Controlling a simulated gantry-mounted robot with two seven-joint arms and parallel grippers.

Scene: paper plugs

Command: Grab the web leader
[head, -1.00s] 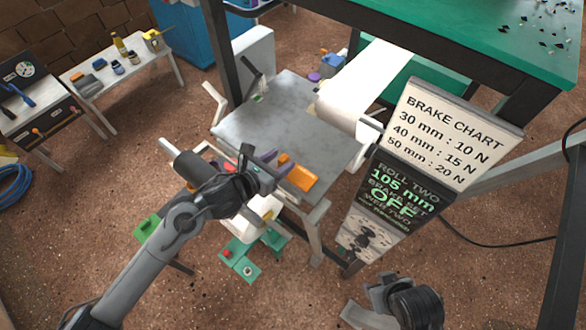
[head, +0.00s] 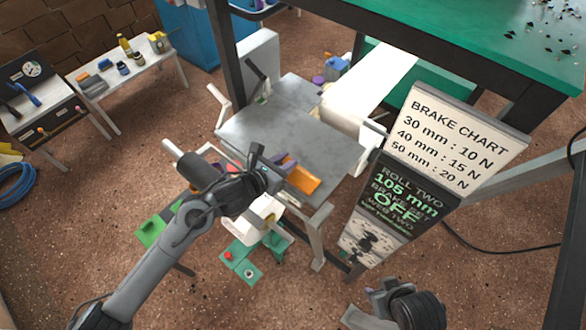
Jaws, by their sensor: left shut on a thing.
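A broad white paper web (head: 372,80) runs from under the green-topped bench down to a white roll (head: 345,118) at the back right of the grey metal table. Another white roll (head: 252,222) sits below the table's front edge, partly behind my left arm.
A sign board (head: 455,135) with a brake chart and a "roll two" panel stands right of the table. The grey tabletop (head: 285,125) is mostly clear. A side table (head: 125,68) with small items stands at the back left.

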